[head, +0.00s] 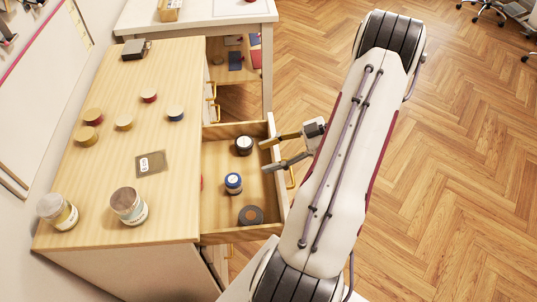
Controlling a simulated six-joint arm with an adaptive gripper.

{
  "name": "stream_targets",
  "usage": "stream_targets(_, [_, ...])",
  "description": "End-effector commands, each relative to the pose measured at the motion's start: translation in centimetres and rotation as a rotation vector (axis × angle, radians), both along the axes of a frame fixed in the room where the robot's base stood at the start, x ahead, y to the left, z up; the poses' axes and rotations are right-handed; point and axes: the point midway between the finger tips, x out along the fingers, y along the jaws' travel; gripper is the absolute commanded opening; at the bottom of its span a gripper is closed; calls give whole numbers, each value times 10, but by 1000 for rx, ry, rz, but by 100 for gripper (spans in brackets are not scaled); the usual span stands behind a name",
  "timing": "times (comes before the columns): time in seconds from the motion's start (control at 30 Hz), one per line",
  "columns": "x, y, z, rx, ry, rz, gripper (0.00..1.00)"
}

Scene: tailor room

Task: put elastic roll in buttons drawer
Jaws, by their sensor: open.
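The open drawer (215,225) juts out from the right side of the wooden cabinet. Inside it are a black roll with a pale centre (244,146), a blue-and-white roll (233,183) and a dark grey ring-shaped roll (251,216). I cannot tell which of these, if any, is the elastic roll. My gripper (263,158) is open and reaches over the drawer's front panel from the right. Its fingertips point left, close to the black roll, with nothing visible between them. I cannot tell their height above the drawer floor.
The cabinet top (185,180) holds several small round-topped items, two glass jars (128,208) at the front left, a labelled flat square (152,164) and a dark box (134,50). A white table (200,20) stands behind. Wooden floor lies open to the right.

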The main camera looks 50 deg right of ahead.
Motion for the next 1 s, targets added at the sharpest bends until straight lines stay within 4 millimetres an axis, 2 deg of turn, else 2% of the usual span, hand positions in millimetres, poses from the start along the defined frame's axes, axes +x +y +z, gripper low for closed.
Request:
stream_targets(0.47, [0,0,0,-1,-1,0,50])
stream_targets(0.63, [8,-2,2,-24,0,-8,50])
stream_targets(0.77, [24,-9,7,-83,4,-33,50])
stream_targets(1.0, [80,-29,30,-271,12,-128,50])
